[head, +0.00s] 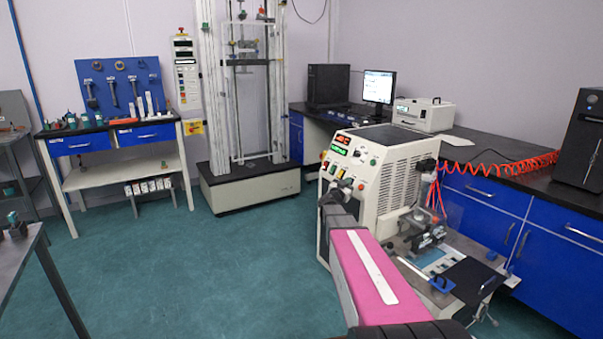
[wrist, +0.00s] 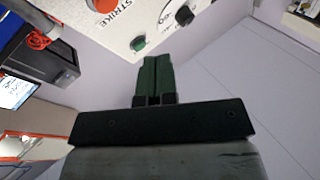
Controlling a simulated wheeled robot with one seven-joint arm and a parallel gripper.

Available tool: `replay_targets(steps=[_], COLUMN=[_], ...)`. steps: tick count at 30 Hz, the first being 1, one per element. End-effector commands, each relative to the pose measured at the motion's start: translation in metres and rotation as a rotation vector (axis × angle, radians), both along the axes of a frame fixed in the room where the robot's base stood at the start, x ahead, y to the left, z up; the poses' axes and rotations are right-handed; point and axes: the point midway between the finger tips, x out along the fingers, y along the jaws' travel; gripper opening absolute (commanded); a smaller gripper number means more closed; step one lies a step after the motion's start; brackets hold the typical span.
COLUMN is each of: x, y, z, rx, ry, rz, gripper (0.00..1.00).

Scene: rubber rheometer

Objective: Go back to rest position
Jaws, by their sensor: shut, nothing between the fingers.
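My gripper (wrist: 158,62) is shut and empty, its two green fingers pressed together in the wrist view. The fingertips point at a white control panel (wrist: 112,30) with a red button (wrist: 104,5), a green button (wrist: 138,43) and a black knob (wrist: 184,15). I cannot tell whether they touch the panel. In the head view, my pink arm reaches forward to the front of the white rheometer machine (head: 400,172). The arm's dark end is close to its panel, and my fingers are not clearly seen there.
A low worktable with a clamp fixture (head: 422,232) stands right of my arm. Blue cabinets with a dark counter (head: 480,160) line the right wall. A tool bench (head: 105,128) and a tall test frame (head: 250,190) stand behind. The green floor (head: 200,270) at left is clear.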

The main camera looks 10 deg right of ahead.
Motion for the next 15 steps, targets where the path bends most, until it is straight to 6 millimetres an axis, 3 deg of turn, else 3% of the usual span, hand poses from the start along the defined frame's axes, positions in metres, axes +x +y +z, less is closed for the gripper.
replay_targets(steps=[5,11,15], x=[0.000,-0.006,-0.026], y=[0.023,0.084,0.132], z=[-0.007,-0.035,-0.066], rx=[0.008,0.045,0.093], ry=[0.046,0.200,0.374], rz=[0.120,0.404,0.606], gripper=[0.00,0.00,0.00])
